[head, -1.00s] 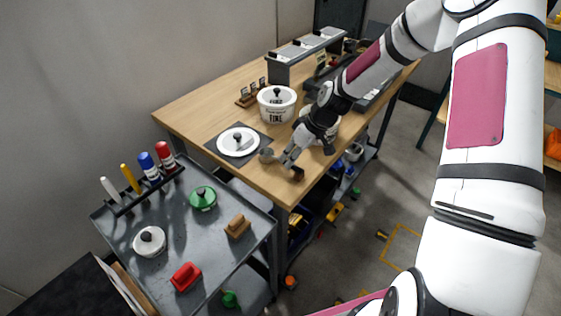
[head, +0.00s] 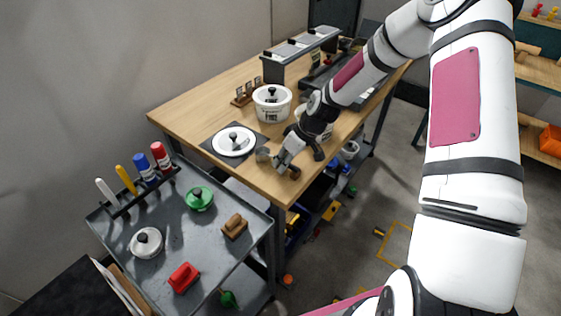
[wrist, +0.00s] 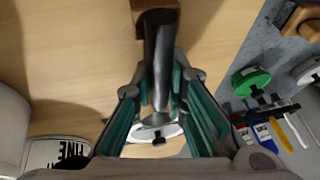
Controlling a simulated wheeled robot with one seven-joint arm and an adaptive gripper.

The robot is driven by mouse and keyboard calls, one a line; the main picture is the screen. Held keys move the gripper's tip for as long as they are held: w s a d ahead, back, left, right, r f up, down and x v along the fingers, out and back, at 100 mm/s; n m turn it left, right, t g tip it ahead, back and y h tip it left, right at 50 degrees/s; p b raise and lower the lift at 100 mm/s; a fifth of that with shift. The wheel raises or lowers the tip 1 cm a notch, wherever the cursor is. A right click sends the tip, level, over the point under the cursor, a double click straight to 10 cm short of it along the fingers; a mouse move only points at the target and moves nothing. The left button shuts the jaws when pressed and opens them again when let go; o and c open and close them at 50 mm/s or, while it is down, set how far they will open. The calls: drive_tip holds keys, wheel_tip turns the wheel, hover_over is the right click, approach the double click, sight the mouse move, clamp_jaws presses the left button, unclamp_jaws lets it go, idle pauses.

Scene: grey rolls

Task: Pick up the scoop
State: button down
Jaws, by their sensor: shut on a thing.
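My gripper is shut on the scoop. I cannot tell whether the scoop still touches the tabletop.
A white lid (head: 234,140) lies on a dark mat beside the scoop. A white pot (head: 272,102) stands behind, another partly behind my arm. A grey cart (head: 160,215) with markers, lids, a red block and a brown block stands against the table's left front.

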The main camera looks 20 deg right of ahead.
drive_tip(key=shift+r, duration=0.55)
wheel_tip(320, 180, up, 2)
drive_tip(key=shift+w+r, duration=0.1)
drive_tip(key=shift+r, duration=0.1)
drive_tip(key=s+d+r+p, duration=0.1)
drive_tip(key=s+d, duration=0.8)
drive_tip(key=s, duration=0.4)
drive_tip(key=shift+d+r, duration=0.15)
drive_tip(key=shift+r, duration=0.1)
